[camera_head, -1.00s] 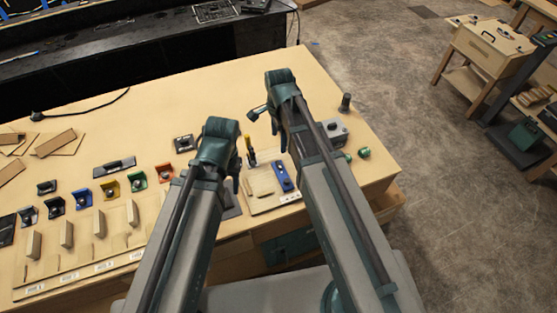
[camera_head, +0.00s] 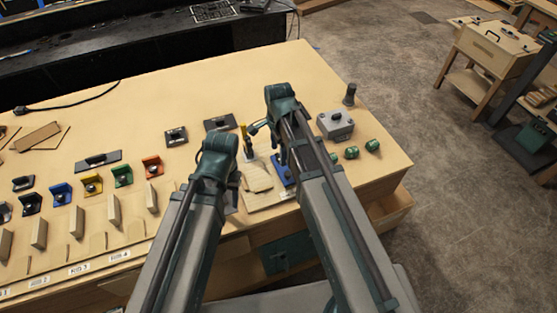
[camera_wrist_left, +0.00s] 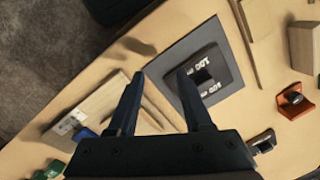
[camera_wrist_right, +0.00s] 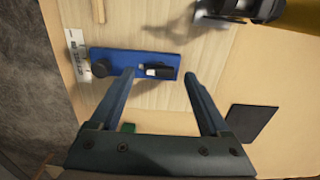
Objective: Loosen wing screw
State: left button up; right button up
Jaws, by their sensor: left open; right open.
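A blue fixture (camera_head: 283,172) sits on a pale wooden board (camera_head: 262,200) near the table's front edge. In the right wrist view the blue fixture (camera_wrist_right: 120,58) carries a round black knob (camera_wrist_right: 101,69) and a small black-and-white part (camera_wrist_right: 157,71). I cannot tell which of these is the wing screw. My right gripper (camera_wrist_right: 160,73) is open and empty, its fingertips seen over the fixture's right half; contact is unclear. My left gripper (camera_wrist_left: 160,73) is open and empty, above the table beside a black pad (camera_wrist_left: 205,72) with white lettering. The arms hide part of the board.
A yellow-handled tool (camera_head: 244,135) stands behind the board. A grey box (camera_head: 336,124) and green knobs (camera_head: 372,146) lie to the right. Coloured holders, including an orange one (camera_head: 152,165), line the left. The table's back middle is clear.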

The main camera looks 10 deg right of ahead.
pick_arm(q)
jog(key=shift+f+b, duration=0.3)
jog(key=shift+f, duration=0.3)
pick_arm(e)
jog(key=shift+f, duration=0.65)
grip_shut()
